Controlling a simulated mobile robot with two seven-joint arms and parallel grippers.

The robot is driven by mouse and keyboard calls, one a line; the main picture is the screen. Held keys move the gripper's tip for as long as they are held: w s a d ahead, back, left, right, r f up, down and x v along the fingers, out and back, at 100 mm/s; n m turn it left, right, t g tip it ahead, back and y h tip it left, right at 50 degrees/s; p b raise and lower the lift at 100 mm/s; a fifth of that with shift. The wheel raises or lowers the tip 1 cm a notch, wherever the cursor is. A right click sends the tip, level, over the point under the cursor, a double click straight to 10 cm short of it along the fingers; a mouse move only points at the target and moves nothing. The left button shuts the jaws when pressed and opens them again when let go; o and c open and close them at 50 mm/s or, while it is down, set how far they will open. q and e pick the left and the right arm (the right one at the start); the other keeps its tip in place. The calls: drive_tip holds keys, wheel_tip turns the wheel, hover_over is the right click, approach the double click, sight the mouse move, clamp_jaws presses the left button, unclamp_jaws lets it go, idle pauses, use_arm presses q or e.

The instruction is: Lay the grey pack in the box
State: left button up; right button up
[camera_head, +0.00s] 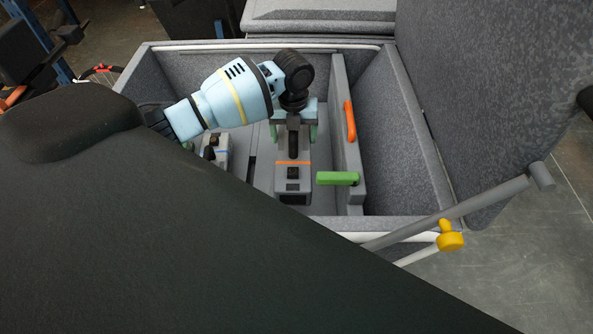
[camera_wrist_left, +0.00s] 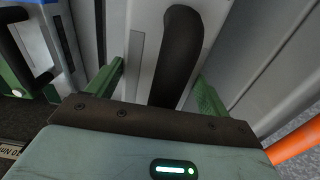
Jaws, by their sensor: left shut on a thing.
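The open box (camera_head: 432,190) has grey speckled walls. The grey pack (camera_head: 293,181) has a black handle and an orange stripe, and shows inside the box's outline, left of the divider. My left gripper (camera_head: 293,131) is above it, with its green fingers on either side of the pack. In the left wrist view the pack's black handle (camera_wrist_left: 180,52) lies between the fingers of my left gripper (camera_wrist_left: 160,88), which is shut on the pack. I cannot tell whether the pack's underside touches the box floor. My right gripper is not in view.
A divider (camera_head: 346,150) carries an orange handle (camera_head: 350,120) and a green latch (camera_head: 337,178). The compartment to its right looks empty. The raised lid (camera_head: 500,90) stands at the right.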

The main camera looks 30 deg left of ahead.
use_arm(q)
drive_tip(key=shift+w+r, duration=0.2)
drive_tip(key=shift+r, duration=0.15)
drive_tip(key=shift+f, duration=3.1)
drive_tip(key=shift+f+b, duration=0.3)
drive_tip(key=shift+f, duration=1.65)
drive_tip(key=o, duration=2)
drive_tip(key=shift+s+f, duration=0.25)
drive_tip(key=shift+f, duration=0.05)
drive_tip(key=shift+r, duration=0.1)
wheel_tip(320, 180, up, 12)
drive_tip(key=shift+f+p, duration=0.1)
drive_tip(key=shift+p, duration=0.35)
